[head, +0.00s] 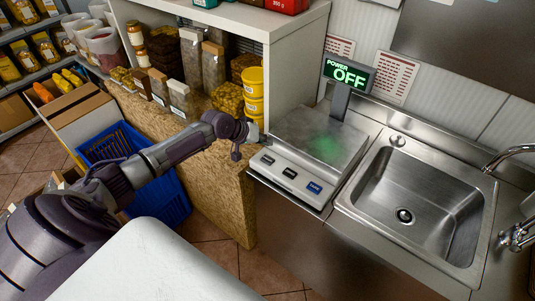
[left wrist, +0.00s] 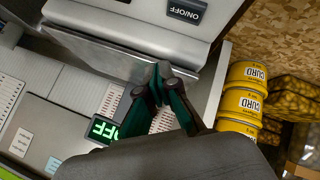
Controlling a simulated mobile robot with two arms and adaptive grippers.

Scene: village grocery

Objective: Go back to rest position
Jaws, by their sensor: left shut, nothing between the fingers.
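My left arm reaches in from the left in the head view. Its gripper (head: 250,132) is beside the scale (head: 318,150), near the scale's left front edge, and looks small and partly hidden by the wrist. In the left wrist view the dark fingers with green inner sides (left wrist: 163,82) meet at the tips, with nothing between them. They are over or close to the scale's edge; I cannot tell if they touch it. The scale's display (head: 346,75) reads POWER OFF in green. My right gripper is not in view.
A steel sink (head: 420,205) with a tap is right of the scale. Yellow tubs (head: 253,90) stand by the shelf wall, close to the gripper. Packed bags and jars fill the shelf on the left. A blue crate (head: 175,200) stands below. Tiled floor shows between crate and counter.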

